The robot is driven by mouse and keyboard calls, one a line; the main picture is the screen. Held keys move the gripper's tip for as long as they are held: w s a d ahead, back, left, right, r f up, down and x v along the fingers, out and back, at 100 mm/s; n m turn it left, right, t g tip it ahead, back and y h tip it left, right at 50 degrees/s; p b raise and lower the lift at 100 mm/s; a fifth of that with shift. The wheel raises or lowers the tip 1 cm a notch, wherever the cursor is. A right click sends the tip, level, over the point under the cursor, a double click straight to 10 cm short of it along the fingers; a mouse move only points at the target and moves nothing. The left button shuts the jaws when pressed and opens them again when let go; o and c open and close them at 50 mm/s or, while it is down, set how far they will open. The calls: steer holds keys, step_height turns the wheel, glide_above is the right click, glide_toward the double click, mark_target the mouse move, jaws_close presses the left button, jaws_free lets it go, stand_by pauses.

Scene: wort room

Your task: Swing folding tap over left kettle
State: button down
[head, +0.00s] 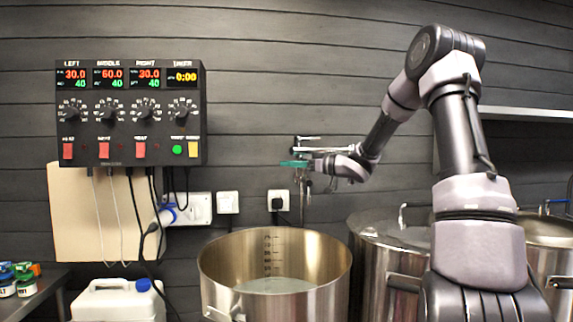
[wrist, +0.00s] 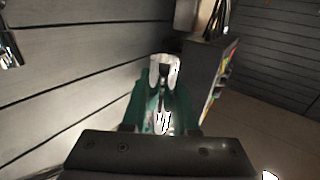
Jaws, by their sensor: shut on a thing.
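The folding tap (head: 306,139) is a thin metal pipe on the dark wall, above and between the left and middle kettles. My gripper (head: 296,163) has teal fingers and is level with the tap. In the wrist view the fingers (wrist: 160,112) are shut on a shiny metal part of the tap (wrist: 163,70). My gripper hides some of the tap's arm in the head view. The left kettle (head: 213,277) is a wide, open steel pot with volume marks inside and some liquid low down. My gripper is above its right rear side.
The middle kettle (head: 372,262) has a lid and stands right of the left kettle, partly behind my arm. A control box (head: 130,110) hangs on the wall at left, with cables below. A white canister (head: 105,303) stands front left. Air above the left kettle is clear.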

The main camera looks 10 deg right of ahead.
steer(key=shift+s+d+n+g, duration=0.15)
steer(key=shift+s+g, duration=0.05)
steer(key=shift+s, duration=0.25)
steer(key=shift+s+d+n+g, duration=0.1)
steer(key=shift+s+n+g, duration=0.1)
steer(key=shift+s, duration=0.2)
steer(key=c, duration=0.7)
jaws_free()
steer(key=shift+d, duration=0.1)
steer(key=v, duration=1)
steer(key=shift+s+d+f, duration=0.15)
steer(key=shift+d+f, duration=0.1)
steer(key=shift+d, duration=0.05)
steer(key=shift+s, duration=0.1)
